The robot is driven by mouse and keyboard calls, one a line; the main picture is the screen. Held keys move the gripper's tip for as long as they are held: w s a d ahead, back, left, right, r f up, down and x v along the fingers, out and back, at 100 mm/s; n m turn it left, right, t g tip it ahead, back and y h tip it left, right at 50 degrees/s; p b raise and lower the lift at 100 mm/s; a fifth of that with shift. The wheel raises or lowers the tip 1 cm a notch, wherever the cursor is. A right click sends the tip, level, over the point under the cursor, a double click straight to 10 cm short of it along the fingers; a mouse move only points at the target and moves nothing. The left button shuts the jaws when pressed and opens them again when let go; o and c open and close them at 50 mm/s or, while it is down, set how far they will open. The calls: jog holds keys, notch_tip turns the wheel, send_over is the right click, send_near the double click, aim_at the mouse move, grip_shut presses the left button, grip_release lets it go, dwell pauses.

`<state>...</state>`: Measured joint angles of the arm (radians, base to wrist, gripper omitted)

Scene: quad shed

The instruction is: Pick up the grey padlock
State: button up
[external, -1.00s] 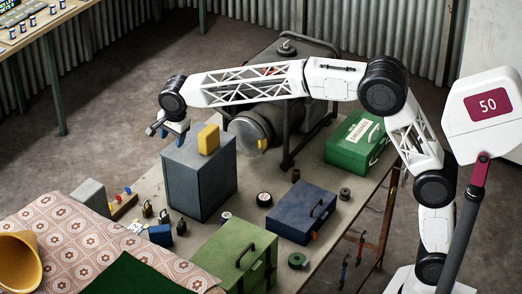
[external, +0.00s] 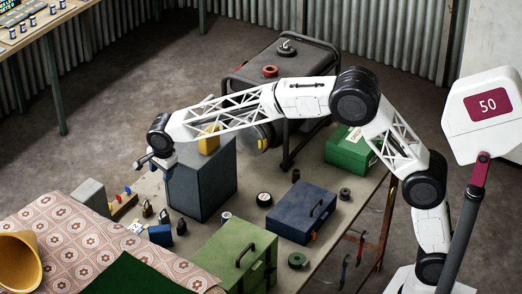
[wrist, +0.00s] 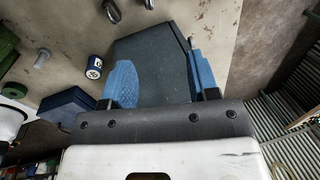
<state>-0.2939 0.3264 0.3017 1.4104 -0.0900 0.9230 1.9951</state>
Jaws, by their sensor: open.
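Several small padlocks stand on the workbench in the external view, left of the tall grey-blue cabinet: a brass-toned one (external: 147,209), a darker greyish one (external: 164,216) and a dark blue one (external: 181,227). At this size I cannot tell surely which is the grey padlock. My gripper (external: 157,162) is open and empty, in the air beside the cabinet's upper left edge, above and apart from the padlocks. In the wrist view its blue fingertips (wrist: 163,82) are spread, with a dark grey block-like surface beyond them. Small grey metal pieces show at the top there, partly cut off.
The tall cabinet (external: 203,185) with a yellow item (external: 209,140) on top stands close to my gripper. A small blue box (external: 160,235), a green case (external: 232,255) and a navy toolbox (external: 301,212) are nearby. A patterned cloth (external: 75,230) covers the front left.

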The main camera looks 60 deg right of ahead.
send_over(164, 216)
jog(key=s, duration=0.2)
notch_tip(164, 216, down, 13)
jog(key=shift+w+d+f, duration=0.15)
jog(key=shift+w+f, duration=0.05)
jog(key=shift+w, duration=0.05)
jog(key=shift+w+f, duration=0.15)
jog(key=shift+f, duration=0.5)
jog(key=shift+w+f, duration=0.15)
jog(key=shift+f, duration=0.45)
jog(key=shift+w+f, duration=0.2)
jog(key=shift+f, duration=0.65)
jog(key=shift+w+f, duration=0.15)
jog(key=shift+f, duration=0.7)
jog(key=shift+w+f, duration=0.2)
jog(key=shift+f, duration=0.65)
grip_shut()
